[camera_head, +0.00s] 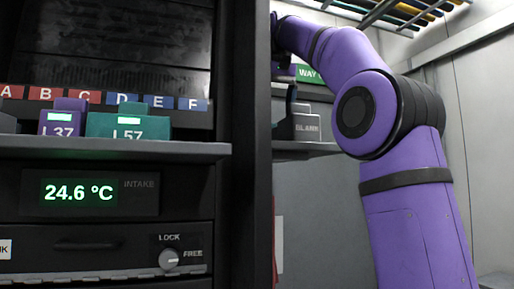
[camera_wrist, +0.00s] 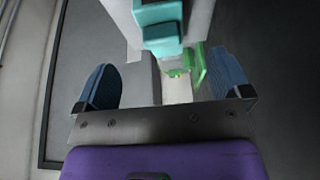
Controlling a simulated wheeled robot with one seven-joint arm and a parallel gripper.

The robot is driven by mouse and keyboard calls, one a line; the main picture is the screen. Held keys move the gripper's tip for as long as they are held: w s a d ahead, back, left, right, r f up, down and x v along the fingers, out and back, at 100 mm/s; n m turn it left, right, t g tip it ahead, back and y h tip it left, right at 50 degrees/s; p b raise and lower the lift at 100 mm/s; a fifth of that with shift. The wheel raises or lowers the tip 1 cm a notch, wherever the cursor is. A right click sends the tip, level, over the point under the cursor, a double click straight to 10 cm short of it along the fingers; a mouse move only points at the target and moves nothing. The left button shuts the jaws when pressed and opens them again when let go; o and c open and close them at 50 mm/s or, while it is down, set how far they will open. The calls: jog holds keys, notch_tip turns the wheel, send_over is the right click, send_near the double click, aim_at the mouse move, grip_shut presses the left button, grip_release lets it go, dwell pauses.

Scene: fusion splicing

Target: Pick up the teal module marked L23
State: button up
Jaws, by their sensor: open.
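In the wrist view my gripper (camera_wrist: 165,82) is open, with its two blue-padded fingers wide apart. A teal block (camera_wrist: 158,28) shows beyond the fingers at the top centre, between them in the picture and apart from both. No marking on it can be read, so I cannot tell whether it is L23. In the head view a teal module (camera_head: 128,125) on the left shelf is marked L57, not L23. My gripper is not clearly seen in the head view; my purple arm reaches up and left toward the right-hand bay.
A purple module (camera_head: 60,122) marked L37 sits left of L57, under lettered tags. A grey block marked BLANK (camera_head: 306,127) stands on the right shelf (camera_head: 300,150). A dark upright (camera_head: 245,180) divides the bays. A green clear piece (camera_wrist: 200,65) shows near the right finger.

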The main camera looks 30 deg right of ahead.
jog(key=shift+w+x, duration=0.2)
jog(key=shift+x, duration=5.05)
jog(key=shift+r, duration=0.1)
jog(key=c, duration=1.1)
